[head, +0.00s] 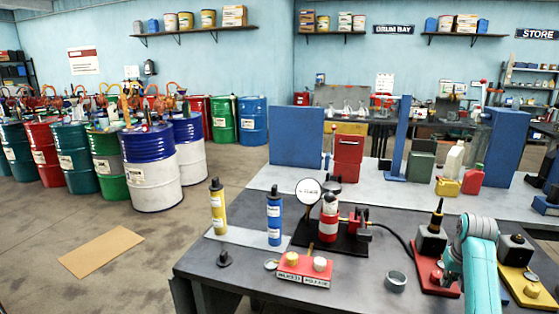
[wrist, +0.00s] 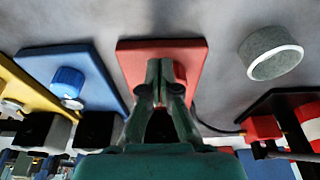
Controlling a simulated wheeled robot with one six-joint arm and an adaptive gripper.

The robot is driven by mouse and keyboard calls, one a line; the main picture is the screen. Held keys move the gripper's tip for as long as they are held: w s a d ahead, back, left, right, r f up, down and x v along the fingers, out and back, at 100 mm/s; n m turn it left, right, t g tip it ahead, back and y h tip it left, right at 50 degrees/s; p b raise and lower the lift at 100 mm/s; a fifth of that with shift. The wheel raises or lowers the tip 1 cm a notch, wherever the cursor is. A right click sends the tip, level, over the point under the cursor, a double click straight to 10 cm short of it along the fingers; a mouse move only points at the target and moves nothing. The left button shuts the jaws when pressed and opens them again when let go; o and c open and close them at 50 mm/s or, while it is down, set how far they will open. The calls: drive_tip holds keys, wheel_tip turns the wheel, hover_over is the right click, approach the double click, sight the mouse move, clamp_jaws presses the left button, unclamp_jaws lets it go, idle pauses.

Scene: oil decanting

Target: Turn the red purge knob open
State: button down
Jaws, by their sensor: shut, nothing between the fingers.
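The red base plate (wrist: 130,70) lies under my gripper in the wrist view. It also shows in the head view (head: 425,268), with a black block (head: 432,240) at its back. The red purge knob (wrist: 180,72) shows only in part, as a red round form just right of the fingers and partly hidden by them. My gripper (wrist: 160,66) is shut, with its fingertips together over the plate at the knob. I cannot tell whether the fingers touch the knob. In the head view my teal arm hides part of this area.
A blue plate with a blue knob (wrist: 68,82) lies left of the red plate in the wrist view. A yellow plate (head: 520,287) with a black block stands at the right in the head view. A grey ring-like cup (head: 395,281) stands on the open grey table nearby.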

drive_tip(key=shift+w+a, duration=0.15)
drive_tip(key=shift+a, duration=0.6)
drive_tip(key=shift+w+a, duration=0.3)
drive_tip(key=shift+a, duration=0.25)
idle(0.5)
drive_tip(key=shift+s+a, duration=0.1)
drive_tip(key=shift+s+a, duration=0.15)
drive_tip(key=shift+s, duration=0.05)
drive_tip(key=w+v, duration=0.1)
drive_tip(key=v, duration=0.5)
drive_tip(key=shift+d, duration=0.2)
drive_tip(key=shift+w+r, duration=0.1)
drive_tip(key=shift+r, duration=0.05)
drive_tip(key=shift+d+f, duration=0.55)
drive_tip(key=shift+f, duration=0.45)
drive_tip(key=shift+d+f, duration=0.5)
drive_tip(key=shift+f, duration=0.55)
drive_tip(key=shift+d+f, duration=0.55)
drive_tip(key=shift+f, duration=0.45)
drive_tip(key=shift+a, duration=0.8)
